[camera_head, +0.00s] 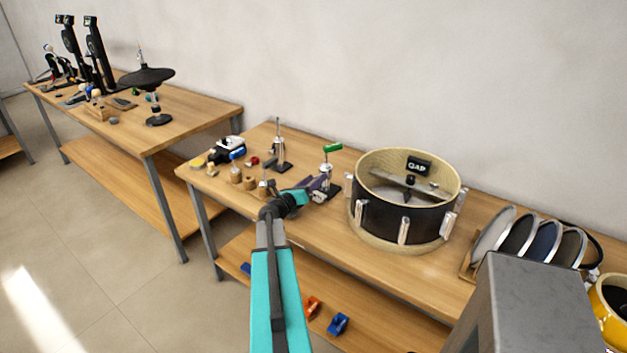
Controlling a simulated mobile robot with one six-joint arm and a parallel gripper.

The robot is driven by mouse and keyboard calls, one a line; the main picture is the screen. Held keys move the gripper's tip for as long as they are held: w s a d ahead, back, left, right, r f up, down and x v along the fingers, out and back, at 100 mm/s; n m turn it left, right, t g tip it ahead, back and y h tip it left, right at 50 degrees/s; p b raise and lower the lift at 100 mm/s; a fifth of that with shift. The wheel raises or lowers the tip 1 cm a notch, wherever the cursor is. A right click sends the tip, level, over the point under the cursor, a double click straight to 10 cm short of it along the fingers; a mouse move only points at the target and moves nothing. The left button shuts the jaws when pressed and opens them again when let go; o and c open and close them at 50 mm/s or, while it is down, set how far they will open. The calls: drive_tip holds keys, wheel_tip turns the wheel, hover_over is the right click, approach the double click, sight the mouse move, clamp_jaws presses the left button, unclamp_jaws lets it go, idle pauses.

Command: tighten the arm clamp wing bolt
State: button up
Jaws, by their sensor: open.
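A small metal clamp stand (326,168) with a green bar-shaped top (332,147) stands on the near workbench, left of the drum. It may be the arm clamp and its wing bolt, but at this size I cannot tell. My gripper (322,184) is open at the end of my teal arm, in front of the stand's lower part. It hides some of that part, and I cannot tell whether they touch. I see nothing held between its fingers.
A black drum shell (385,216) stands close right of my gripper. Round discs in a rack (517,238) stand farther right. Another workbench (190,118) with pedals is at back left.

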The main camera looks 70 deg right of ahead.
drive_tip(key=c, duration=1)
drive_tip(key=shift+c, duration=0.2)
drive_tip(key=m+b, duration=0.2)
drive_tip(key=b, duration=0.2)
drive_tip(key=shift+f+m+b, duration=0.15)
drive_tip(key=shift+m+b, duration=0.15)
drive_tip(key=shift+b, duration=0.05)
drive_tip(key=m+b, duration=0.2)
drive_tip(key=b, duration=0.1)
drive_tip(key=shift+b, duration=0.3)
drive_tip(key=shift+m, duration=0.3)
drive_tip(key=shift+b, duration=0.3)
